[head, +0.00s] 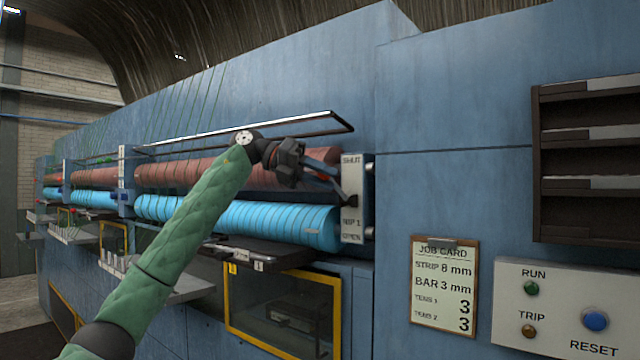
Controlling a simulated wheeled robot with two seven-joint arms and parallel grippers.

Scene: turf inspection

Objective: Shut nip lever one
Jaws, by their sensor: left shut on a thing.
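The nip 1 plate (352,222) is a pale upright panel at the right end of the rollers. It reads SHUT at the top, and NIP 1 and OPEN at the bottom. A dark lever end (352,200) shows about midway up the plate. My left gripper (340,186) reaches in from the left in front of the rollers and is shut on the nip lever; its fingers hide part of it. The red-brown upper roller (200,171) lies above the bright blue lower roller (270,220). I cannot tell whether they touch. My right gripper is not in view.
A thin dark rail (250,128) runs above the rollers, close over my left wrist. A yellow-framed window (283,338) is below. To the right are a job card (444,292), a panel with RUN, TRIP and RESET buttons (560,312), and a dark rack (590,212).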

